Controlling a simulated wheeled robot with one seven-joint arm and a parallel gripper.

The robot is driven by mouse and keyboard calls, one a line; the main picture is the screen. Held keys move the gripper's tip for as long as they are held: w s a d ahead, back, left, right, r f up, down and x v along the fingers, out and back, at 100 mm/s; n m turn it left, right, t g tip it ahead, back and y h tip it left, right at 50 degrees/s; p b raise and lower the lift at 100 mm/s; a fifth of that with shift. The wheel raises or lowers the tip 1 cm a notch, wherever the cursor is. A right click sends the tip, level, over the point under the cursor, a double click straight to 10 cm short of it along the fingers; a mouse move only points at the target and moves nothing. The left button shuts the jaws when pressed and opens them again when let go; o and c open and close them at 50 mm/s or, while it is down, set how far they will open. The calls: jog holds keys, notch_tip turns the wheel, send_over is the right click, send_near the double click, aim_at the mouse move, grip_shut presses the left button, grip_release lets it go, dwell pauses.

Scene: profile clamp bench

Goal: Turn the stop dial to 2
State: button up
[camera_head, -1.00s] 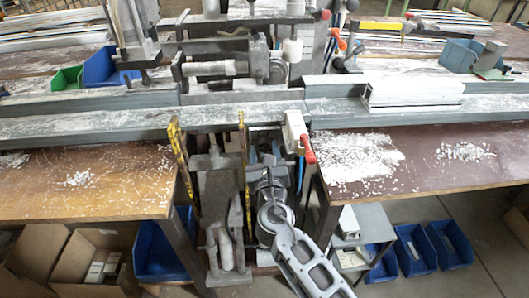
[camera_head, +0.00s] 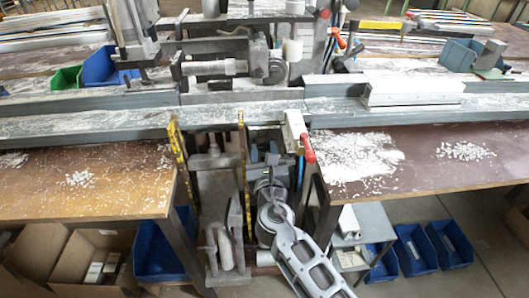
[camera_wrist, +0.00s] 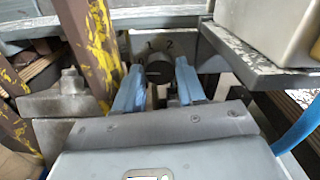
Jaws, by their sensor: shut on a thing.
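The stop dial is a dark round knob (camera_wrist: 159,72) in the wrist view, low on the machine front under the bench edge. A pale plate behind it carries the digits 1 and 2 above the knob. I cannot make out which digit the knob points to. My gripper (camera_wrist: 160,86) has its two blue fingers on the left and right of the knob, shut on it. In the head view, my gripper (camera_head: 269,168) reaches into the gap between the two bench tops, and the dial is hidden there.
A grey ledge (camera_wrist: 245,62) is close on the right. A red-handled lever (camera_head: 308,148) hangs to the right of my gripper. A long metal rail (camera_head: 100,128) crosses above.

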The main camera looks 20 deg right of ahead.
jog(key=m+b, duration=0.1)
jog(key=m, duration=0.2)
jog(key=shift+f+m+b, duration=0.15)
jog(key=shift+m+b, duration=0.25)
jog(key=m+b, duration=0.2)
jog(key=m, duration=0.1)
jog(key=shift+d+m, duration=0.1)
jog(key=shift+m, duration=0.2)
jog(key=m+b, duration=0.3)
jog(key=m, duration=0.3)
jog(key=shift+f+b, duration=0.15)
jog(key=shift+b, duration=0.25)
jog(key=m+b, duration=0.3)
jog(key=m, duration=0.2)
jog(key=shift+m+b, duration=0.4)
jog(key=shift+d+m+b, duration=0.1)
jog(key=shift+m+b, duration=1.25)
jog(key=shift+m, duration=0.55)
jog(key=o, duration=0.8)
